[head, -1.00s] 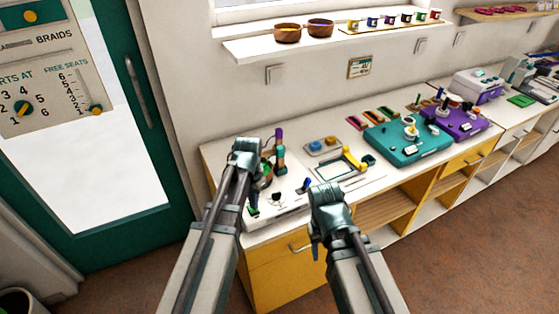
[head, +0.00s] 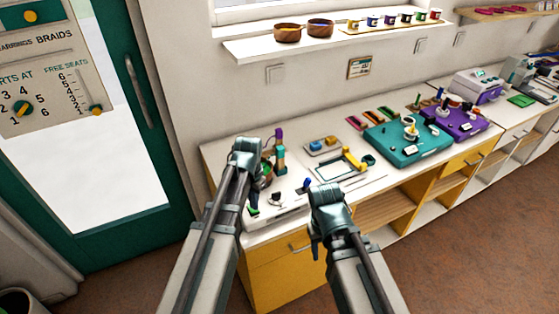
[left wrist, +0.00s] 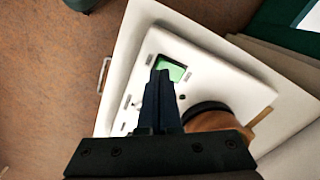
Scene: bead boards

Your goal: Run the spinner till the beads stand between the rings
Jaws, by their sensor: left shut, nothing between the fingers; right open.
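The spinner is a white-based unit (head: 290,213) at the left end of the counter, with a bowl (head: 265,180) partly hidden by my left arm. In the left wrist view its white base (left wrist: 145,60) shows a green rectangle (left wrist: 172,68) and a wooden-sided bowl with a dark rim (left wrist: 212,120). My left gripper (left wrist: 160,74) is shut and empty, its tips appearing over the edge of the green rectangle; I cannot tell if they touch. My right gripper (head: 316,250) is open and empty in front of the counter. Beads and rings are too small to make out.
A tray with a yellow-handled tool (head: 345,168), a teal unit (head: 405,145) and a purple unit (head: 462,123) stand further right on the counter. A wall shelf (head: 290,48) holds two bowls and several small cups. A teal door (head: 165,215) is at left.

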